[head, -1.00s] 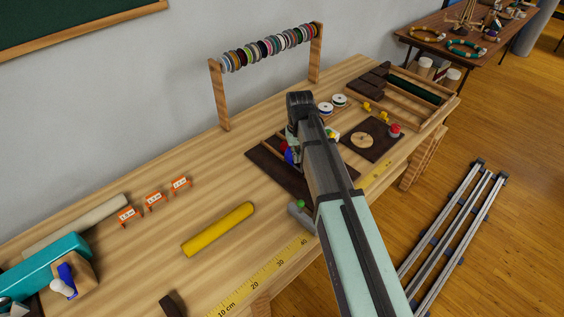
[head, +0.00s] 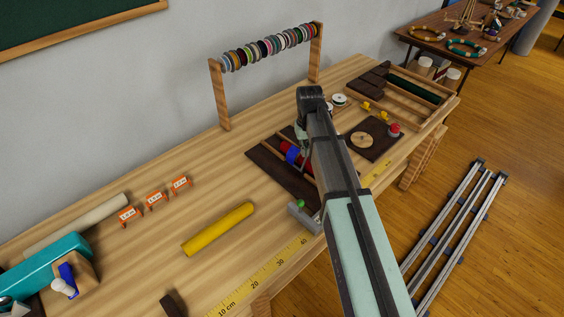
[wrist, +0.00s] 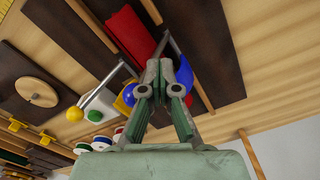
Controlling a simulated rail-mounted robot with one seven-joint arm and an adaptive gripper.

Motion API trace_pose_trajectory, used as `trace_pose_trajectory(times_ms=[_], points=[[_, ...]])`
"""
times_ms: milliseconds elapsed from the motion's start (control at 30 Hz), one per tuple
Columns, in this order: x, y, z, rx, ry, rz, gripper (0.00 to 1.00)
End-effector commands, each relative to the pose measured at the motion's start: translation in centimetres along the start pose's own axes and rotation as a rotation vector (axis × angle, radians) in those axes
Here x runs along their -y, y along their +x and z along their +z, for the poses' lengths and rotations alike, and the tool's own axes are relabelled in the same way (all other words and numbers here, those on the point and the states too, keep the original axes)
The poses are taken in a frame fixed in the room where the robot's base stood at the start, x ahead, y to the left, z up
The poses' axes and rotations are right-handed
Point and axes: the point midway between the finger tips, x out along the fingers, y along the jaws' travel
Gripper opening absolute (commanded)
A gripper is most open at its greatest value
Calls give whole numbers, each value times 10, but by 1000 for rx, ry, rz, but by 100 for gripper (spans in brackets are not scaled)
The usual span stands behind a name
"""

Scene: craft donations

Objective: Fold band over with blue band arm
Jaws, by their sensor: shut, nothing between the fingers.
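A folding fixture sits on a dark board (head: 266,154) in the head view, partly hidden by my arm. On it are a red piece (head: 284,147) and a blue part (head: 292,154). In the wrist view the red piece (wrist: 130,35) is a broad strip beside metal rods. A blue ball (wrist: 128,95), seemingly the blue band arm's knob, shows just left of my gripper (wrist: 164,68). My gripper is shut and empty; whether it touches the ball cannot be told. A yellow ball (wrist: 75,113) ends another rod by a white plate (wrist: 101,101).
A green-knobbed grey part (head: 301,205) lies at the board's near side. A yellow roll (head: 218,229) lies to the left, near orange tags (head: 155,199). A spool rack (head: 268,47) stands behind. A board with a wooden disc (head: 361,139) is to the right.

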Motion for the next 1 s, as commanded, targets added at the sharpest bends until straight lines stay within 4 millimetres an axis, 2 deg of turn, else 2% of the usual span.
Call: trace_pose_trajectory(times_ms=[167, 1000], points=[[0, -10, 0, -1, 0, 1, 0], [0, -86, 0, -1, 0, 0, 0]])
